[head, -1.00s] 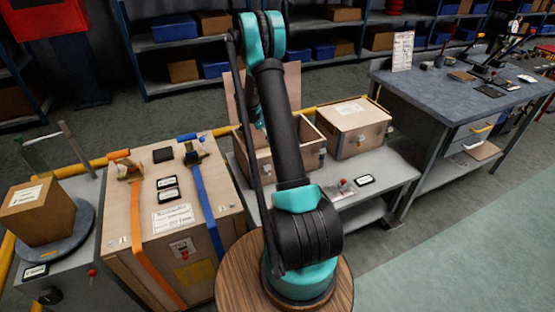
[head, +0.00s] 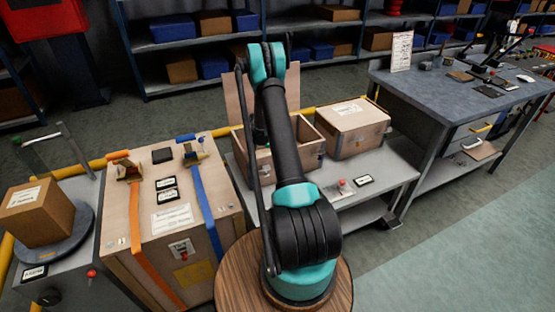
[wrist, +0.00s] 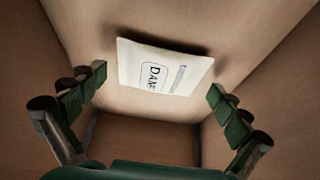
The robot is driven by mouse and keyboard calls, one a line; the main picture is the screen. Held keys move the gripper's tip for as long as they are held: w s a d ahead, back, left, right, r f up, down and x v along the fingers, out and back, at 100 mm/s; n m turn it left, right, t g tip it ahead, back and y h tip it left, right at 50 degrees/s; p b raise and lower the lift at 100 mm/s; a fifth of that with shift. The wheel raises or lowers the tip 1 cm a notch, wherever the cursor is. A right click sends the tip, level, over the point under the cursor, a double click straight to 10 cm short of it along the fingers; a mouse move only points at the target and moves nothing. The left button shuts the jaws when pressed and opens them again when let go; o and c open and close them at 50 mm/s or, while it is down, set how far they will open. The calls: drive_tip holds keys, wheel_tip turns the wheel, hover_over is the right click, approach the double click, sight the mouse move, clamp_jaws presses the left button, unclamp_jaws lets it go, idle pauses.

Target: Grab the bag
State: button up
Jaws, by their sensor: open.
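In the wrist view, the bag (wrist: 165,68) is a flat white packet with printed black lettering, partly readable as "DAM". It lies on the bare wooden floor of a box. My gripper (wrist: 158,80) is open, with one green finger to each side of the bag and a gap on both sides. It is not touching the bag as far as I can see. In the head view my arm reaches into the open wooden box (head: 312,155); my gripper and the bag are hidden there.
The box walls (wrist: 285,75) stand close around my fingers. A closed wooden box (head: 357,135) stands to the right on the same grey bench (head: 395,172). A strapped crate (head: 130,240) is to the left. The open box's raised lid (head: 234,100) stands behind my arm.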

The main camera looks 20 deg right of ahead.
drive_tip(key=shift+f, duration=0.15)
drive_tip(key=c, duration=1.2)
